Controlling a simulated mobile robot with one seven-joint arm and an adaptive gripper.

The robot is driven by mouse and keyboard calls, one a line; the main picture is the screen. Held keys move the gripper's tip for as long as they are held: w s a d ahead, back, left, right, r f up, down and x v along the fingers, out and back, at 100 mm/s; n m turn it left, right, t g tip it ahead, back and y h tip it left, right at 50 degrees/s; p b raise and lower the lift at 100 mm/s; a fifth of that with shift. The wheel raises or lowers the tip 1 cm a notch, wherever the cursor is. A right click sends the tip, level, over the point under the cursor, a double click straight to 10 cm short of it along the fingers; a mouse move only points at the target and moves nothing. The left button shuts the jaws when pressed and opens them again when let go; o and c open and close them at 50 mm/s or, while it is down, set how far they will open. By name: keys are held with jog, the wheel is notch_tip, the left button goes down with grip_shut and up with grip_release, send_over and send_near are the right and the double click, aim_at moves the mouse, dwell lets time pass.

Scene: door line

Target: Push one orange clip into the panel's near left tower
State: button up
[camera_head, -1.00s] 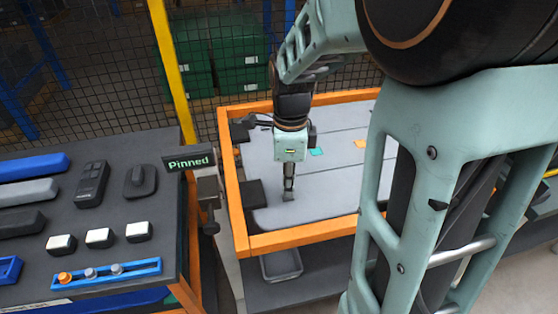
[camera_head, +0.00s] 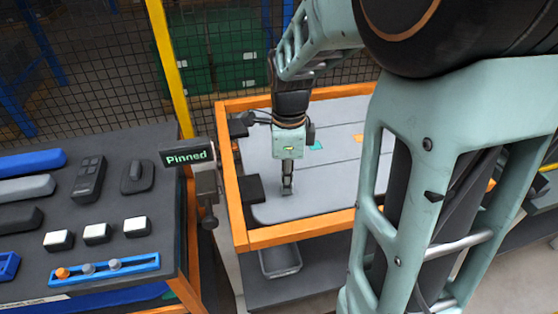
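The grey panel (camera_head: 345,160) lies flat in an orange-framed fixture (camera_head: 300,232) at the centre. My gripper (camera_head: 287,192) points down at the panel's near left part, its tip at or just above the surface. Its fingers look close together, but they are too small to tell whether they are shut or hold a clip. The near left tower is not visible and may be hidden under the gripper. One orange piece (camera_head: 63,273) sits in the blue rack on the left table; I cannot tell if it is a clip. Orange and teal patches show on the panel.
The left table holds a blue rack (camera_head: 105,268), white-topped blocks (camera_head: 96,233), a dark remote-like device (camera_head: 88,180) and long blue and grey parts. A sign reading "Pinned" (camera_head: 188,156) stands between table and fixture. Black clamps (camera_head: 249,188) edge the panel. A mesh fence stands behind.

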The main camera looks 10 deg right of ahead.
jog(key=o, duration=0.5)
jog(key=shift+c, duration=0.2)
notch_tip(320, 180, up, 12)
dwell(0.4)
